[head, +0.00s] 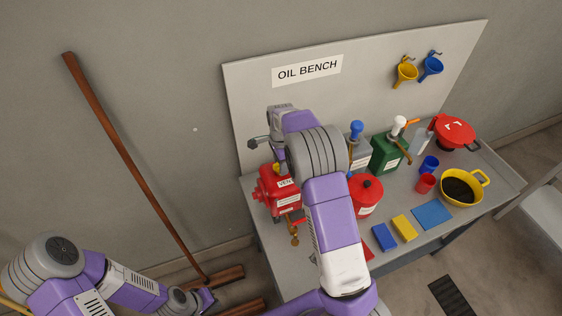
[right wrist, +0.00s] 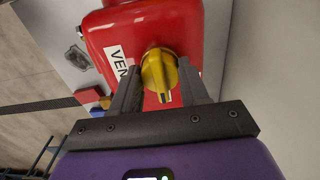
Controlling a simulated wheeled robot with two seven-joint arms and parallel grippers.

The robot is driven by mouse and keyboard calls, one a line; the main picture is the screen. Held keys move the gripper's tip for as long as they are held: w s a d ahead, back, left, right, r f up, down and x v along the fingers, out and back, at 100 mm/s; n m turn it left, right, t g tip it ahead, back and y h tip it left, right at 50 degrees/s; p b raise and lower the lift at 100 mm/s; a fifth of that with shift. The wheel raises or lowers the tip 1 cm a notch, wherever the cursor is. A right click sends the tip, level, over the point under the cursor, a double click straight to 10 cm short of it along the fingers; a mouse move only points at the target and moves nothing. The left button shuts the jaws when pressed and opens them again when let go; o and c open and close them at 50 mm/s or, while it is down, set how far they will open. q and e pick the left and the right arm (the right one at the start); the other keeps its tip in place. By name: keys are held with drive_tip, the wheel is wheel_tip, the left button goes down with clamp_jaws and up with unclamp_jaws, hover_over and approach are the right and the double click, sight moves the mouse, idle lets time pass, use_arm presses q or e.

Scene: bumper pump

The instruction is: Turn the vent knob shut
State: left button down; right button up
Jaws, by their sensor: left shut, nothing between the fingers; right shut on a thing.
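The red pump can (head: 268,191) with a VENT label stands at the left end of the bench. Its yellow vent knob (right wrist: 158,70) fills the space between the fingers of my right gripper (right wrist: 157,80) in the right wrist view, and the gripper is shut on it. The knob's pointer ridge faces toward the gripper's palm in that view, beside the partly covered VENT label (right wrist: 120,62). In the head view my right arm partly hides the knob and the fingers. My left gripper (head: 206,299) is low at the bottom left, shut and empty, away from the bench.
A red round can (head: 365,194), a green can (head: 388,153) and a blue-topped pump (head: 357,131) stand nearby. Sponges, cups and a yellow oil pan (head: 482,178) lie to the right. A broom handle (head: 130,165) leans on the wall at left.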

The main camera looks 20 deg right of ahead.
idle(0.3)
drive_tip(key=o, duration=1.1)
drive_tip(key=shift+c, duration=0.2)
wheel_tip(320, 180, up, 8)
drive_tip(key=shift+f, duration=0.15)
drive_tip(key=shift+f, duration=0.1)
